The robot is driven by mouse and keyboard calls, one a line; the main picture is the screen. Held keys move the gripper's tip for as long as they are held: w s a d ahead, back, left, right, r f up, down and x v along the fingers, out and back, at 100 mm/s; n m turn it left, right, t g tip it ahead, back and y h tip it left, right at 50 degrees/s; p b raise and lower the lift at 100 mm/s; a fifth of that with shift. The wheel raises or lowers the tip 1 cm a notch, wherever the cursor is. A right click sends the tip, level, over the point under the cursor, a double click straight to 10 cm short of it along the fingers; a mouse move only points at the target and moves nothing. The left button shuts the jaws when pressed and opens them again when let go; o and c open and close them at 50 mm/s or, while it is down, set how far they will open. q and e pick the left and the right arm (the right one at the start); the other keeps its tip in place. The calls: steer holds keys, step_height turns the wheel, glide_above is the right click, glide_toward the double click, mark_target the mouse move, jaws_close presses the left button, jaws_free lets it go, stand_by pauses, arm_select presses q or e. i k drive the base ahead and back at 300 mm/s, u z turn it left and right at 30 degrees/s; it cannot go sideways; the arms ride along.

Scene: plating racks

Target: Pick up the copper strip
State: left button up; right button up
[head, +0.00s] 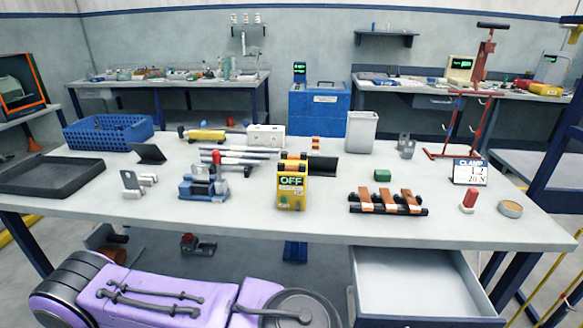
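Three copper-coloured strips lie side by side across a black two-rail rack (422,211) on the right half of the table: a left strip (365,201), a middle strip (388,201) and a right strip (411,201). Each has a pale patch near its front end. The frame does not show which one is the task's copper strip. Neither of my grippers is in view.
The rack stands on a pale table (330,222). A yellow "OFF" box (291,190) is left of it, a green block (382,175) behind it. A "CLAMP" sign (468,172), red-topped block (468,200) and round tin (510,209) are to its right. An open drawer (420,285) juts out below.

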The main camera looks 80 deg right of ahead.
mark_target(412, 203)
steer(key=i, duration=0.7)
steer(key=z, duration=3.05)
